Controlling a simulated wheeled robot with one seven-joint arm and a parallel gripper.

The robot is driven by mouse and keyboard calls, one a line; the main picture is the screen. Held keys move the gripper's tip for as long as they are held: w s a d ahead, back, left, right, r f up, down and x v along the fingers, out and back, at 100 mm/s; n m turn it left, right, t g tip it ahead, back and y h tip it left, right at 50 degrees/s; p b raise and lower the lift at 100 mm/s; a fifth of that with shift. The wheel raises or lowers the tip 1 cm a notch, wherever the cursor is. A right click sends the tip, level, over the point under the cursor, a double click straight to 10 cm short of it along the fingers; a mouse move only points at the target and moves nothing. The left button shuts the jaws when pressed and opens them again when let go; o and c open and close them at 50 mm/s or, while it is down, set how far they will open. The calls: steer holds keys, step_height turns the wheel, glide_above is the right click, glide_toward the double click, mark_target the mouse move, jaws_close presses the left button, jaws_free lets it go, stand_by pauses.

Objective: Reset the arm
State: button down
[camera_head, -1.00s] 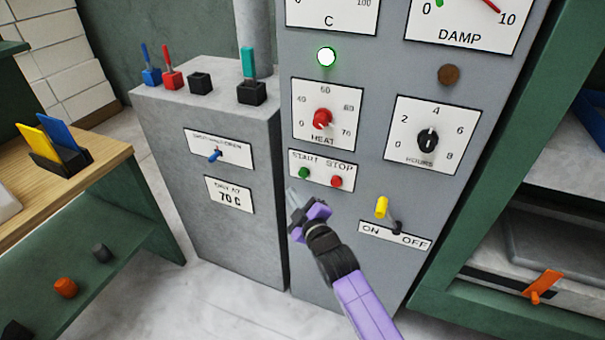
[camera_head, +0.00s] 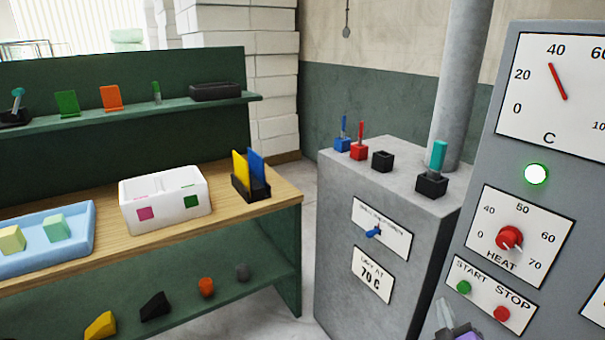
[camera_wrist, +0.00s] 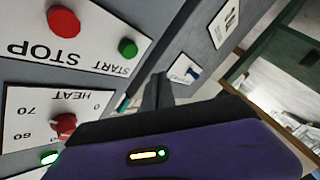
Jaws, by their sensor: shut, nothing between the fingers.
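My gripper (camera_head: 447,318) shows only in part at the bottom edge of the head view, in front of the grey control panel (camera_head: 485,275) and just below and left of its green START button (camera_head: 463,287). The red STOP button (camera_head: 501,314) is to its right. In the wrist view my gripper (camera_wrist: 157,92) is shut and empty, its dark fingers pointing past the panel. The START button (camera_wrist: 128,48) and STOP button (camera_wrist: 63,21) show upside down there, apart from the fingers. Most of my arm is out of the head view.
A grey cabinet (camera_head: 335,240) with small switches on top stands beside the panel. A wooden bench (camera_head: 285,195) at left carries a white tray (camera_head: 165,215), a blue tray (camera_head: 50,262) and a dark holder (camera_head: 250,190) with yellow and blue plates. Floor shows between bench and cabinet.

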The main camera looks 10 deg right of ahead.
step_height(320, 180, up, 4)
steer(key=s+a+m+t, duration=0.1)
steer(key=m, duration=0.1)
steer(key=s+a+r+m+y, duration=0.1)
steer(key=s+a+y, duration=0.1)
steer(key=s+a, duration=0.5)
steer(key=s+a+m+g+y, duration=0.1)
steer(key=s+a, duration=0.7)
steer(key=s, duration=1)
steer(key=s+a+r+g+y, duration=0.1)
steer(key=s+a+y, duration=0.3)
steer(key=s+a, duration=0.3)
steer(key=s, duration=0.5)
steer(key=shift+s+a+r+m, duration=0.2)
steer(key=shift+s+r+m, duration=0.05)
steer(key=shift+r+m, duration=0.15)
